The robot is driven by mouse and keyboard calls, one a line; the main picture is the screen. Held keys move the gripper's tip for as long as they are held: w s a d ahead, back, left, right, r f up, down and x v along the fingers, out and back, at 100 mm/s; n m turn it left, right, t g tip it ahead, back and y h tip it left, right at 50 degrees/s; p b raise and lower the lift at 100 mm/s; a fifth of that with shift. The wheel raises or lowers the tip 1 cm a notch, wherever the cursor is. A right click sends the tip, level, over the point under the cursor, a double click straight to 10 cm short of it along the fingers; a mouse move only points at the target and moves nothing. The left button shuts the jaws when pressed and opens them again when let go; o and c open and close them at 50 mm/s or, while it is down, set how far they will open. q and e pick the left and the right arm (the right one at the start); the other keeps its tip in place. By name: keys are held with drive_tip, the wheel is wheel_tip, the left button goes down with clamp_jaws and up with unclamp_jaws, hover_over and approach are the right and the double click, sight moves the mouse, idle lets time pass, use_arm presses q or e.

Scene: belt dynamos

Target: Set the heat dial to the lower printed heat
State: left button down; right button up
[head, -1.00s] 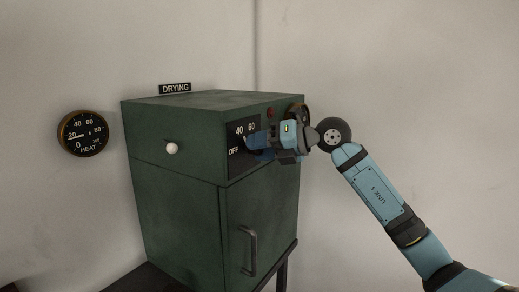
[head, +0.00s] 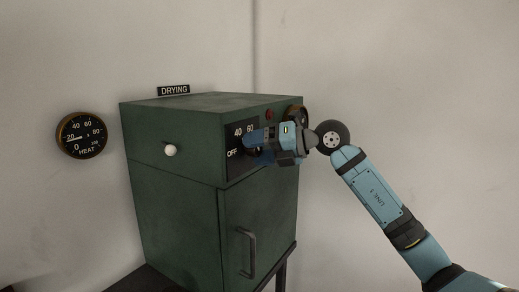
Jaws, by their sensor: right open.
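The green drying cabinet (head: 170,190) has a black dial plate (head: 236,158) at the top of its door face, printed OFF, 40 and 60. The lower printed heat is 40. My right gripper (head: 253,146) is open, with its fingers right at the plate, over the heat dial. The dial knob is mostly hidden behind the fingers, so I cannot tell where it points or whether the fingers touch it. My left gripper is not in view.
A round HEAT gauge (head: 81,136) hangs on the wall at left, its needle near 20. The cabinet also has a white knob (head: 171,151) on its left side, a red lamp (head: 269,115), a door handle (head: 247,251) and a DRYING sign (head: 174,90) on top.

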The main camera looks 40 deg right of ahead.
drive_tip(key=shift+d, duration=0.1)
drive_tip(key=shift+s+d, duration=0.25)
drive_tip(key=shift+s, duration=0.05)
drive_tip(key=b+v, duration=0.4)
drive_tip(key=v, duration=0.9)
drive_tip(key=shift+a, duration=0.15)
